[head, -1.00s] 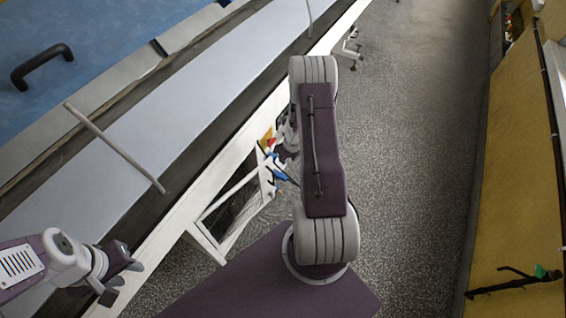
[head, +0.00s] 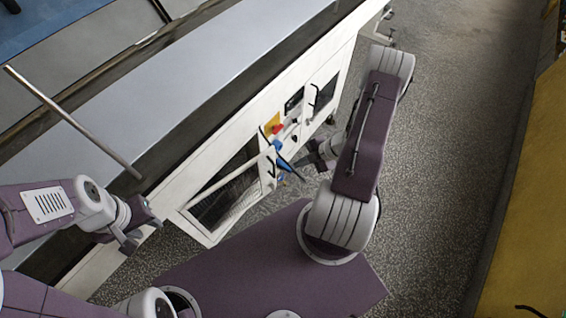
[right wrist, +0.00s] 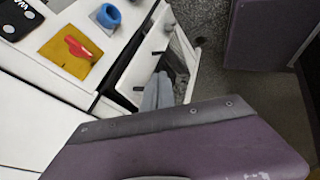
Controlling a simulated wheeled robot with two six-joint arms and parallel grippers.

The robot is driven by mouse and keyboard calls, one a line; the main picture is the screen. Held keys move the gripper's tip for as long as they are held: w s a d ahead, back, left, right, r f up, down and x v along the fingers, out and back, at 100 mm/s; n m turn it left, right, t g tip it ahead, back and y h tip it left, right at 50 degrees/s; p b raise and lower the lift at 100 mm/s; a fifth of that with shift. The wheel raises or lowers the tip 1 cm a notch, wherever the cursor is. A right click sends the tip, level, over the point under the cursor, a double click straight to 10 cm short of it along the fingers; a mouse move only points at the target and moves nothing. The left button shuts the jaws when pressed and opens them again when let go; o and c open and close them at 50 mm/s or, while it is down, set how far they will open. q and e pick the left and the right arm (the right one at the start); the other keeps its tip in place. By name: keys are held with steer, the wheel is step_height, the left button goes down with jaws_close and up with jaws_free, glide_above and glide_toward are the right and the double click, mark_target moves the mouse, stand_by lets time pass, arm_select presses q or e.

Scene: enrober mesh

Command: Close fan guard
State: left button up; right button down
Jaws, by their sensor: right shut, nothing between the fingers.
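The fan guard (head: 238,203) is a white-framed mesh panel on the side of the long white machine in the head view. It stands open, its lower edge swung out from the machine over the floor. In the right wrist view its frame (right wrist: 188,52) and mesh show past the machine's edge, with a dark handle. My right gripper (head: 300,163) is shut and empty, close to the guard's right end; whether it touches is unclear. Its grey fingers (right wrist: 158,92) show in the right wrist view. My left gripper (head: 142,232) is open and empty beside the machine's near end.
A red switch on a yellow plate (head: 271,126) and a blue knob (head: 277,145) sit on the machine side by the guard. Another panel with a black handle (head: 317,97) is further along. A metal rod (head: 75,122) crosses the machine top. Speckled floor (head: 440,130) is clear at right.

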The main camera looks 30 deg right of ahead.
step_height(320, 180, down, 3)
steer(key=w, duration=0.1)
glide_toward(271, 166)
steer(key=x, duration=0.4)
steer(key=shift+w+a+f+b, duration=0.1)
steer(key=shift+a+f+b, duration=0.15)
steer(key=shift+b, duration=0.1)
arm_select(q)
steer(key=shift+w+d+f, duration=0.1)
steer(key=shift+d+f, duration=0.2)
steer(key=shift+f, duration=0.1)
arm_select(e)
steer(key=shift+w+d, duration=0.1)
steer(key=shift+d, duration=0.05)
